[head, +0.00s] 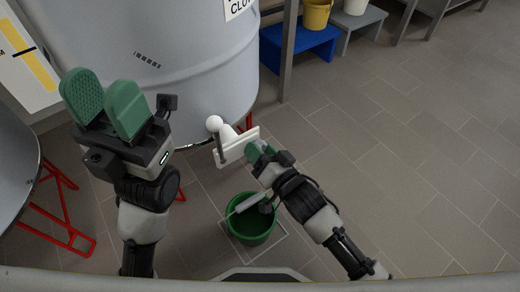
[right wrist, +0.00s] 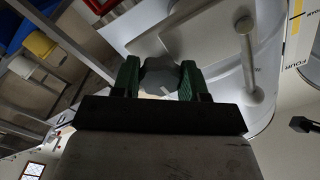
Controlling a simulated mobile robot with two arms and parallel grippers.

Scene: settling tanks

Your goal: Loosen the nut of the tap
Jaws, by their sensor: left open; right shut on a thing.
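The tap (head: 237,147) shows as a white body with a round knob at the low front of the large grey tank (head: 180,70). In the right wrist view the tap's pale body (right wrist: 200,38) and a bar-shaped handle (right wrist: 249,62) are close up. The nut (right wrist: 160,76) is grey and faceted. My right gripper (head: 260,149) is at the tap; its green fingers (right wrist: 160,80) are shut on the nut, one on each side. In the head view the fingers hide the nut. My left gripper (head: 103,96) is open and empty, raised in front of the tank, left of the tap.
A green bucket (head: 250,238) stands on the floor below the tap, with a pale bar across its opening. Red stands (head: 65,225) support the tanks. A blue step (head: 300,45) with a yellow bucket (head: 316,14) is at the back. The tiled floor at right is clear.

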